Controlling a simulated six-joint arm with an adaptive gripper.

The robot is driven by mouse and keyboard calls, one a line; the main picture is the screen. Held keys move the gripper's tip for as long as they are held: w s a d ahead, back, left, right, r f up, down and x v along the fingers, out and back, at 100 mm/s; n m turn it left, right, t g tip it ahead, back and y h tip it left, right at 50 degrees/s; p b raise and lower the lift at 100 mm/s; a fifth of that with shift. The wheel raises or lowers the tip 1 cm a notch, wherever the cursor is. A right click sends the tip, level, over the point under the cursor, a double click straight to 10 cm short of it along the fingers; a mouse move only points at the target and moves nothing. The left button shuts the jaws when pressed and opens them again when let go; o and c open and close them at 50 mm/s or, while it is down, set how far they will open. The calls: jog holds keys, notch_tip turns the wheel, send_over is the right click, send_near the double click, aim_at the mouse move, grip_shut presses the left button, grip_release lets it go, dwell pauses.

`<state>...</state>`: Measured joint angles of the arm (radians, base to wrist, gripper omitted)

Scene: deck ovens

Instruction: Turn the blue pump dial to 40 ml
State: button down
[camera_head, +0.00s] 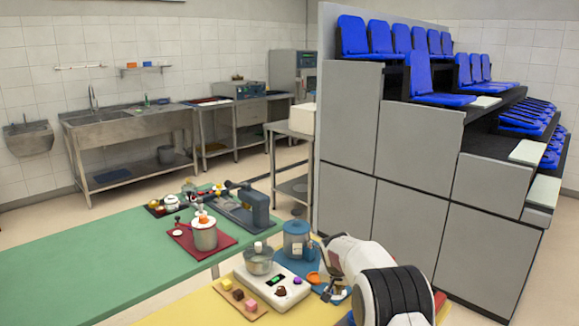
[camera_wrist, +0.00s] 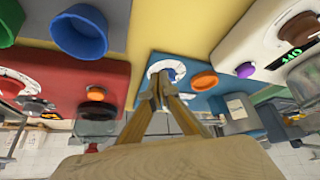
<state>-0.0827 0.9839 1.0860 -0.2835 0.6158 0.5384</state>
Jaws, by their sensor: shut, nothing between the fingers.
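The blue pump (camera_wrist: 205,52) has a dial (camera_wrist: 158,66) with a white scale ring and an orange button (camera_wrist: 204,80) beside it in the wrist view. My gripper (camera_wrist: 160,97) is shut and empty, its tips right in front of the dial and covering part of it. I cannot tell whether they touch the knob. The scale numbers and pointer are too small to read. In the head view the pump's jar (camera_head: 297,238) and orange button (camera_head: 314,278) show, while my arm hides much of the dial area.

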jog(key=shift+f, duration=0.65)
jog(key=shift+w, duration=0.3)
dwell(0.8)
jog(key=shift+w+a, duration=0.2)
jog(key=shift+a, duration=0.65)
dwell(0.6)
jog(key=shift+s+a, duration=0.15)
jog(key=shift+s, duration=0.2)
dwell(0.4)
jog(key=shift+r, duration=3)
